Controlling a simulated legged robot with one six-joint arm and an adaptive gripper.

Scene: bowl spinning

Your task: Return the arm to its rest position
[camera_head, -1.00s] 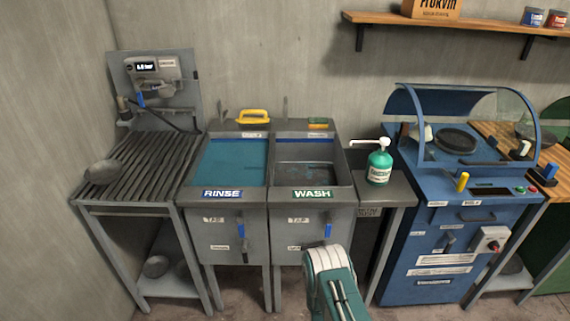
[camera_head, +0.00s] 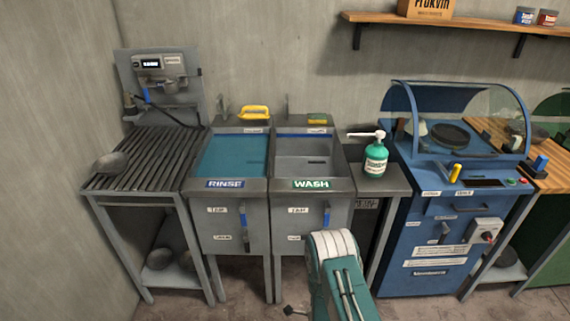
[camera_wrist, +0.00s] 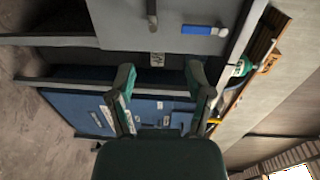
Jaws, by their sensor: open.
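My arm shows at the bottom centre of the head view as a green link with a white ringed joint, in front of the wash sink (camera_head: 300,240). In the wrist view my gripper (camera_wrist: 161,85) is open, with its two green and dark fingers apart and nothing between them. Beyond the fingers lie the blue cabinet (camera_wrist: 75,108) and the grey sink fronts, seen tilted. The gripper's fingers cannot be made out clearly in the head view.
The rinse sink (camera_head: 200,160) holds teal water. A green soap pump bottle (camera_head: 376,160) stands right of the wash sink. The blue machine (camera_head: 440,250) with a clear hood is further right. A slatted rack (camera_head: 150,160) with a bowl (camera_head: 110,162) stands left.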

